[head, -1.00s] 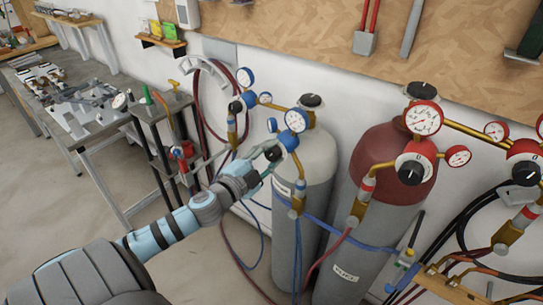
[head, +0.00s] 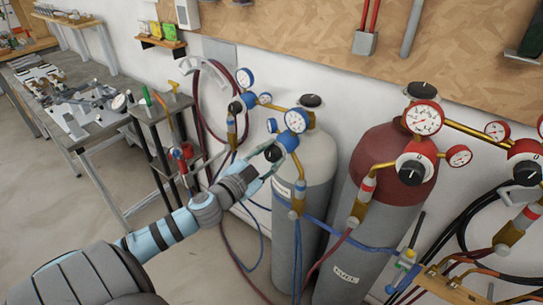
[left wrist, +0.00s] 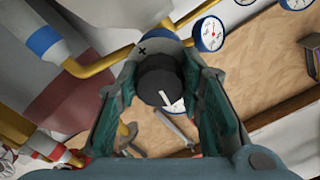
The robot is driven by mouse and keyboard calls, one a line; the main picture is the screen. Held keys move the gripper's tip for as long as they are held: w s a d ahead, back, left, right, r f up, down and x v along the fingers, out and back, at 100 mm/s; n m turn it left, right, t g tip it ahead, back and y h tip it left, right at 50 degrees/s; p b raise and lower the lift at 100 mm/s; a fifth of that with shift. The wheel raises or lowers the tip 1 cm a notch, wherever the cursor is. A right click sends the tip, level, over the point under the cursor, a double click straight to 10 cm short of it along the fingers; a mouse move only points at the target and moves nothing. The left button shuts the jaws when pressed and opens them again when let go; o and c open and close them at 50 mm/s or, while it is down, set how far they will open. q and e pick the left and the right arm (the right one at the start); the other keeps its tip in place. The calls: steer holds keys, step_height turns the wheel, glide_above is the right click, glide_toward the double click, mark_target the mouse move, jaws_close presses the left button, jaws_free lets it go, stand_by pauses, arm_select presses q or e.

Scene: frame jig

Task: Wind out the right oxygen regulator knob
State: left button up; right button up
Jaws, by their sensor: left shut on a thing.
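The right oxygen regulator (head: 289,141) is a blue body with white dial gauges, in front of the pale grey cylinder (head: 318,155). Its black knob (head: 271,154) faces my left arm. In the left wrist view the knob (left wrist: 157,78) sits between the two fingers, with a white pointer mark on its face and the blue body behind it. My left gripper (head: 273,159) is shut on this knob, a finger on each side. My right gripper is not in view.
Another blue regulator (head: 247,100) stands behind to the left. A dark red fuel cylinder (head: 385,160) with a red regulator (head: 418,158) stands to the right. Blue and red hoses hang below. A workbench (head: 75,110) with metal parts is at the left.

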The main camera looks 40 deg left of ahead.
arm_select(q)
steer(key=shift+f, duration=0.1)
steer(key=o, duration=1.2)
steer(key=shift+c, duration=0.2)
steer(key=s, duration=1.2)
